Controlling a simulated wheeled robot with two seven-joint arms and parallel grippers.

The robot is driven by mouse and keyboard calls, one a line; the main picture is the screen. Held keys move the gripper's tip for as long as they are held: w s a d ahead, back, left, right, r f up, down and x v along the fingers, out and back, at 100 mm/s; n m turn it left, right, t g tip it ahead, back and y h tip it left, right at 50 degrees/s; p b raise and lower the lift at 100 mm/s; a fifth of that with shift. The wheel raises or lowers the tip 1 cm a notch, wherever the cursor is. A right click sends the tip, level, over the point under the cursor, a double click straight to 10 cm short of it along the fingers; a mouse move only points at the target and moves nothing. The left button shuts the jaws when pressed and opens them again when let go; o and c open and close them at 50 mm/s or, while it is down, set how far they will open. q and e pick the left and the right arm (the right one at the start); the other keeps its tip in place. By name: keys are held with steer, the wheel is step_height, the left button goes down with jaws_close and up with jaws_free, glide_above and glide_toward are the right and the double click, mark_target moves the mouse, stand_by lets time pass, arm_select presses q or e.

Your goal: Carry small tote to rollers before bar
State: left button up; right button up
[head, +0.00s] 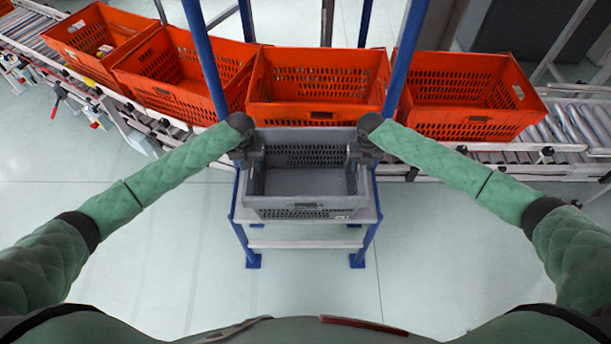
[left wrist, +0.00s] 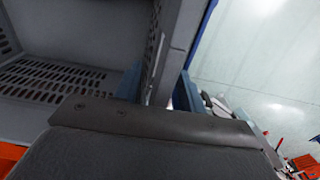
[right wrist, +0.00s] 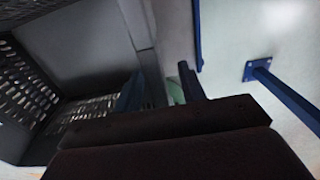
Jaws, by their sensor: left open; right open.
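The small grey tote (head: 303,203) sits upright and empty on a stand (head: 305,243) with blue legs. My left gripper (head: 252,157) is at the tote's left side wall, and my right gripper (head: 361,155) is at its right side wall. In the left wrist view, the open fingers (left wrist: 160,88) stand on either side of the tote's wall (left wrist: 172,45). In the right wrist view, the open fingers (right wrist: 160,88) also straddle a wall (right wrist: 142,35). I cannot tell whether the fingers touch it. Rollers (head: 572,128) show at the right of the conveyor behind.
Several large orange totes (head: 318,92) stand in a row on the conveyor behind the stand. Two blue posts (head: 205,62) (head: 405,62) rise between the stand and these totes, left and right. The floor (head: 440,245) around the stand is clear.

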steer(key=shift+f, duration=0.1)
arm_select(q)
jaws_close()
arm_select(e)
jaws_close()
arm_select(q)
steer(key=shift+r, duration=0.15)
arm_select(e)
steer(key=shift+r, duration=0.2)
